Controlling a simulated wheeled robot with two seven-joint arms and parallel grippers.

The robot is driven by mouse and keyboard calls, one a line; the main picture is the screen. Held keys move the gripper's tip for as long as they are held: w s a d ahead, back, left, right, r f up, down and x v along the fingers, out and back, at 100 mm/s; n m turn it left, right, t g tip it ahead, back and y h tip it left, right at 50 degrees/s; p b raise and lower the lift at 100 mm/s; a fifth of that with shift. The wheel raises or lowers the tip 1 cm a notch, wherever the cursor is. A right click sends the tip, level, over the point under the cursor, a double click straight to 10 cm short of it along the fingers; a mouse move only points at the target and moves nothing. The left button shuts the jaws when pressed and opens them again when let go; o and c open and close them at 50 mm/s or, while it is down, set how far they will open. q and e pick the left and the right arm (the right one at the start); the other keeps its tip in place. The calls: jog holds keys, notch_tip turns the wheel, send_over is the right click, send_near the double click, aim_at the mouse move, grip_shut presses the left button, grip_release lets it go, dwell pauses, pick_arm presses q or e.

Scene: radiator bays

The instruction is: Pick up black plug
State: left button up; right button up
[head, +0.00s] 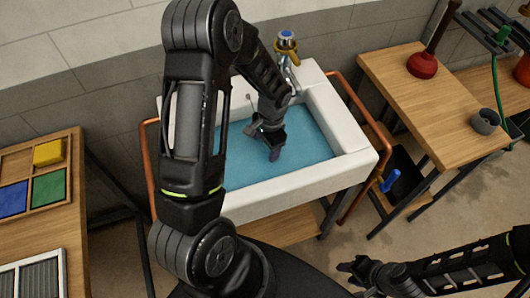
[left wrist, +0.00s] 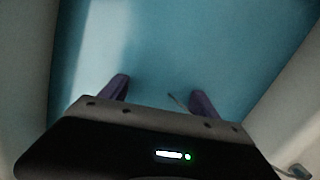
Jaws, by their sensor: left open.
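My left gripper (head: 271,146) reaches down into the blue water of the white sink (head: 262,186). In the left wrist view its two purple-tinted fingers (left wrist: 160,97) are spread apart over the blue water. A thin dark line shows between them, too faint to identify. I cannot make out a black plug in either view; the gripper and arm cover part of the basin. My right gripper (head: 358,275) is low on the right, away from the sink; its fingers are too dark to judge.
A tap (head: 287,45) stands behind the sink, and copper pipes (head: 148,165) run along its sides. The right bench (head: 440,110) holds a red plunger (head: 424,62) and a dark grey cup-like piece (head: 485,121). The left bench holds a tray with coloured blocks (head: 48,153).

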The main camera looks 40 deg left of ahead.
aim_at(265, 150)
dwell(0.5)
pick_arm(q)
jog(key=c, duration=1.5)
jog(key=shift+o, duration=0.2)
jog(key=shift+r, duration=0.15)
notch_tip(265, 150, up, 10)
jog(key=shift+f+b, duration=0.1)
jog(key=shift+b, duration=0.5)
